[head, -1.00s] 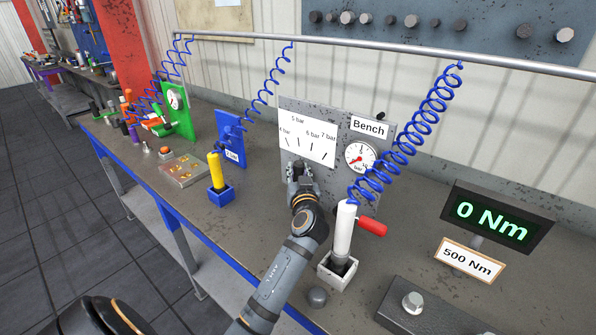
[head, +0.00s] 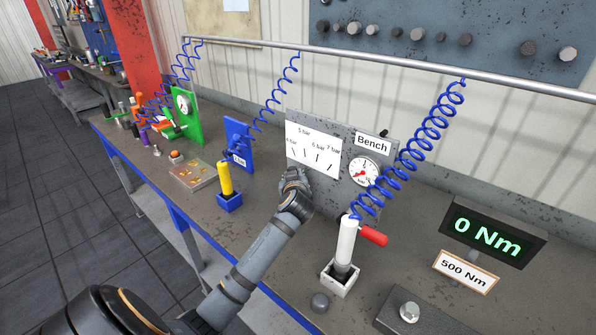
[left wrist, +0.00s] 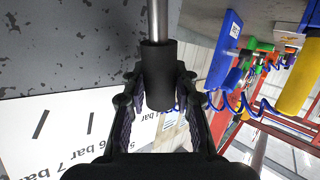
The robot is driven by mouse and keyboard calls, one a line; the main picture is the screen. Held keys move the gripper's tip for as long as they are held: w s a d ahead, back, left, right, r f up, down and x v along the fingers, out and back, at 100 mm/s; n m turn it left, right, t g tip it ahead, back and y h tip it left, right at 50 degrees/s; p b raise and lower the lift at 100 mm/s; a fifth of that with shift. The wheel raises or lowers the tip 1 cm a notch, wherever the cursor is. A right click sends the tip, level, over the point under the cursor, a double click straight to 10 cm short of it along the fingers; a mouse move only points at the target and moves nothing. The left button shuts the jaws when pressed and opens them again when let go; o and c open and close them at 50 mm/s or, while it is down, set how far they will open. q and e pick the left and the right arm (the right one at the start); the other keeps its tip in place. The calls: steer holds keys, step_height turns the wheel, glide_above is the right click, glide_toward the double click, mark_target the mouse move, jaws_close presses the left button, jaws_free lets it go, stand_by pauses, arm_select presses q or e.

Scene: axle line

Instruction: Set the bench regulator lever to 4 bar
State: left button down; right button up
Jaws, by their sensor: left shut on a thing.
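The bench regulator is a grey panel (head: 345,196) with a white scale (head: 326,160) marked 4 to 7 bar, a "Bench" label and a round gauge (head: 363,172). The gauge needle is too small to read. My left gripper (head: 294,178) is in front of the lower left part of the scale and hides the lever in the head view. In the left wrist view, the lever's black grip (left wrist: 158,75) on its metal rod (left wrist: 157,20) sits between the fingers of my left gripper (left wrist: 159,100), which is shut on it. My right gripper is not in view.
A white tool with a red handle (head: 373,236) stands in a holder right of my arm, under a blue coiled hose (head: 420,140). A yellow tool (head: 225,178) stands to the left. Blue and green regulator panels are further left.

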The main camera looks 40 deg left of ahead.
arm_select(q)
steer(key=shift+a+f+n+g+h+p, duration=0.3)
steer(key=shift+a+n+h+p, duration=0.15)
steer(key=shift+a+p, duration=0.3)
steer(key=shift+f+h+p, duration=0.2)
steer(key=shift+h+p, duration=0.05)
steer(key=shift+p, duration=0.15)
steer(key=shift+f, duration=0.1)
steer(key=c, duration=1.3)
jaws_free()
steer(key=shift+w+a+f, duration=0.1)
steer(key=shift+w, duration=0.15)
steer(key=shift+s+r, duration=0.15)
steer(key=shift+r, duration=0.05)
steer(key=v, duration=1.1)
steer(key=shift+s+d, duration=0.15)
steer(key=shift+d, duration=0.05)
